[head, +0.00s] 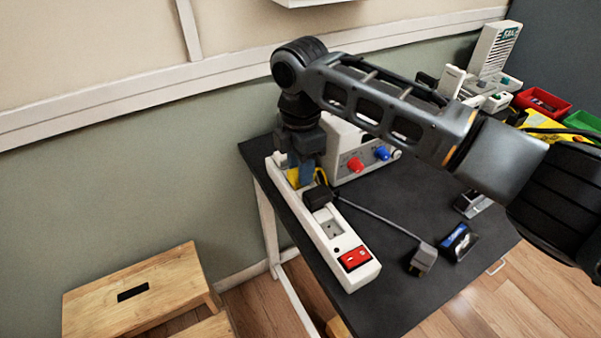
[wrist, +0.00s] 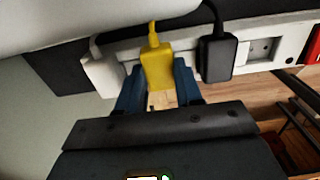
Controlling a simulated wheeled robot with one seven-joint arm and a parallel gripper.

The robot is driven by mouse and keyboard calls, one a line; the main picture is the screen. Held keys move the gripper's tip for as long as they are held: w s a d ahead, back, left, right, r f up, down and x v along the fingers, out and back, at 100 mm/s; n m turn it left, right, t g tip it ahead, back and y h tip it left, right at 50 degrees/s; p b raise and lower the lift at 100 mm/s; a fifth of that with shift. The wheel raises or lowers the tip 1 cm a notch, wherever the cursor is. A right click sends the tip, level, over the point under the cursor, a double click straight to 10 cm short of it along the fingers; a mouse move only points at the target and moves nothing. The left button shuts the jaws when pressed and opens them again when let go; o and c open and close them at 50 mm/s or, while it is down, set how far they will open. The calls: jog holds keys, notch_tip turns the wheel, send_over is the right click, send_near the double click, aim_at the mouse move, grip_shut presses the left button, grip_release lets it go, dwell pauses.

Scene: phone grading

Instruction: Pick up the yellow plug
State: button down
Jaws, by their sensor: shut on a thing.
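The yellow plug (wrist: 157,68) shows in the wrist view between the two blue fingers of my gripper (wrist: 158,88), which is shut on it. Its yellow cord runs up from its top. In the head view the yellow plug (head: 293,178) is mostly hidden by my gripper (head: 303,178), at the far part of the white power strip (head: 352,236). The plug sits at the strip's row of sockets; I cannot tell whether it is still seated. The strip (wrist: 288,40) also shows behind the plugs in the wrist view.
A white box with red and blue knobs (head: 352,150) stands behind the strip. A loose grey plug (head: 424,257) lies on the dark table (head: 385,300).

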jog(key=shift+r, duration=0.1)
notch_tip(320, 180, up, 10)
jog(key=shift+b, duration=0.3)
dwell(0.3)
